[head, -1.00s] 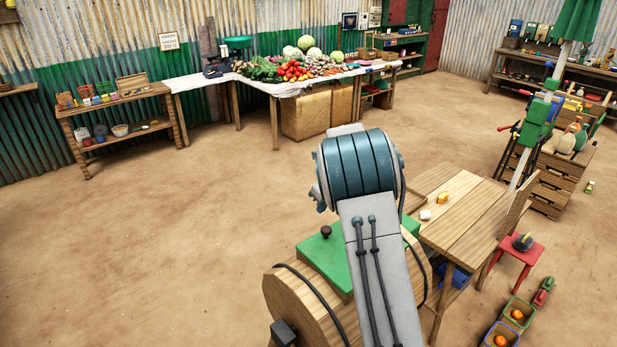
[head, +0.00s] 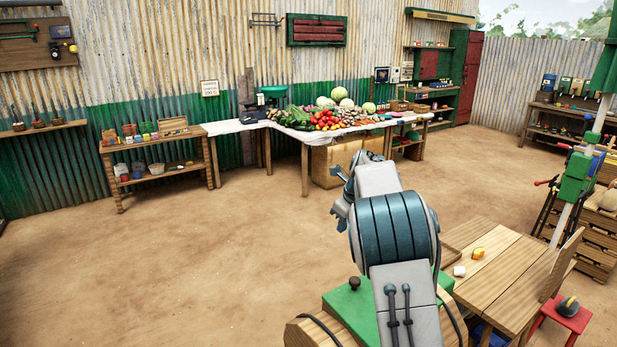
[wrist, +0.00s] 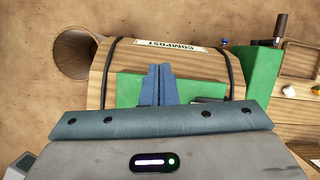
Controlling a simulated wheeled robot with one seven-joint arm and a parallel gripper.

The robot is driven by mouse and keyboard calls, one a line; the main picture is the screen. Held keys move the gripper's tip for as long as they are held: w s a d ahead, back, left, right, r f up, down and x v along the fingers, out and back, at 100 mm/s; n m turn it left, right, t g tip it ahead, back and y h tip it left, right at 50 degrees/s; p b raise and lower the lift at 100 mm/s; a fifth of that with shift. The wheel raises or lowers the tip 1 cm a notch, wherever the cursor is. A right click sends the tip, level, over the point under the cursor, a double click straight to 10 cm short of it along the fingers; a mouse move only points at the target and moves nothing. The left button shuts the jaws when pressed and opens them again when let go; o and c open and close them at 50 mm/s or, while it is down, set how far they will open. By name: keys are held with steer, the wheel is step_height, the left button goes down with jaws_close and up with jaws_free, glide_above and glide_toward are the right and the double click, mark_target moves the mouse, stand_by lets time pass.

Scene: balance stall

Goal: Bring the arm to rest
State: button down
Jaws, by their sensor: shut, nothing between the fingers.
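My arm (head: 395,230) rises at the lower middle of the head view, bent at a blue-grey banded joint, with its far links partly hidden behind that joint. In the wrist view my gripper (wrist: 158,70) points toward a wooden compost barrel (wrist: 190,65), with its two blue fingers together and nothing between them. The fingers appear in front of a green panel (wrist: 125,90) on the barrel; I cannot tell how far apart they are.
A wooden table (head: 495,270) with a yellow and a white item stands close on the right. A produce stall (head: 285,140) and a shelf (head: 155,160) stand along the back wall. The dirt floor at left (head: 150,270) is clear.

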steer(key=s+d+r+n+b, duration=0.1)
steer(key=s+r+n, duration=0.2)
steer(key=s+n, duration=0.5)
steer(key=s+d+r+n+b, duration=0.1)
steer(key=s+r+n, duration=0.3)
steer(key=s, duration=0.9)
steer(key=s+f+n+h+b, duration=0.1)
steer(key=s+f+n, duration=0.3)
steer(key=s+n, duration=0.3)
steer(key=s+f+n+h+b, duration=0.1)
steer(key=s+f+n, duration=0.3)
steer(key=s+n, duration=0.4)
steer(key=s, duration=0.7)
steer(key=shift+s+n, duration=0.15)
steer(key=shift+n, duration=0.15)
steer(key=shift+a+f, duration=0.1)
